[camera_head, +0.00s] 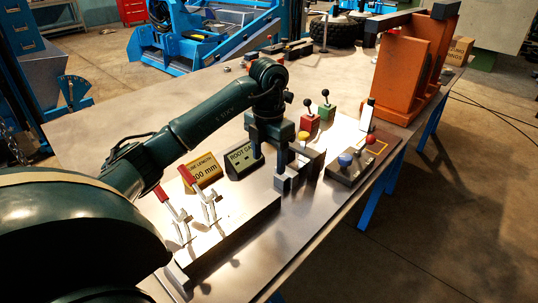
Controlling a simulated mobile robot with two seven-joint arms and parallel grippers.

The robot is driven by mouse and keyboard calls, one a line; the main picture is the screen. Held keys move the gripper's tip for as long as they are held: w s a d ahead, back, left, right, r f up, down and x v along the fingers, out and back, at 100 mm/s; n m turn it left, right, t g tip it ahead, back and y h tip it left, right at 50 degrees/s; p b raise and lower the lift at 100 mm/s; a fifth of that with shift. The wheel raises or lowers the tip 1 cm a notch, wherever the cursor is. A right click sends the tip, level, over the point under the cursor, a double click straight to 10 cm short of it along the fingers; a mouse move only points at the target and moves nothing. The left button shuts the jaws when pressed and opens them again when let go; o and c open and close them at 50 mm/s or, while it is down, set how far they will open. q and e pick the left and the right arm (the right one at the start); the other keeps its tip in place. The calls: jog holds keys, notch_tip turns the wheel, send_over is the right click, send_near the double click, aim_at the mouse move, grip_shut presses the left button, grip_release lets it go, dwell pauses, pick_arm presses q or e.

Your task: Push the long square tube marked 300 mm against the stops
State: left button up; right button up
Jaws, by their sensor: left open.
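A long grey square bar (228,238), which looks like the tube, lies along the front part of the table beside two toggle clamps with red handles (168,198). A yellow sign reading 300 mm (201,172) stands behind the clamps. My left gripper (270,166) reaches down beyond the bar's far end, its fingers apart and seemingly empty. Grey metal blocks (312,162) stand close to its right finger; I cannot tell which faces are the stops or whether the bar touches them. The fingertips' contact is unclear. My right gripper is not in view.
A green ROOT GAP sign (239,160) stands left of the gripper. Red (310,121) and green (326,115) lever boxes stand behind it. A plate with a blue knob (346,160) lies to the right. An orange fixture (398,75) fills the far right. The table's left middle is clear.

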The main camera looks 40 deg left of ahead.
aim_at(268, 196)
pick_arm(q)
notch_tip(268, 196, down, 13)
jog(key=shift+f, duration=0.1)
dwell(0.7)
jog(key=shift+c, duration=0.4)
grip_shut()
jog(key=shift+o, duration=0.4)
grip_release()
notch_tip(268, 196, up, 13)
dwell(0.4)
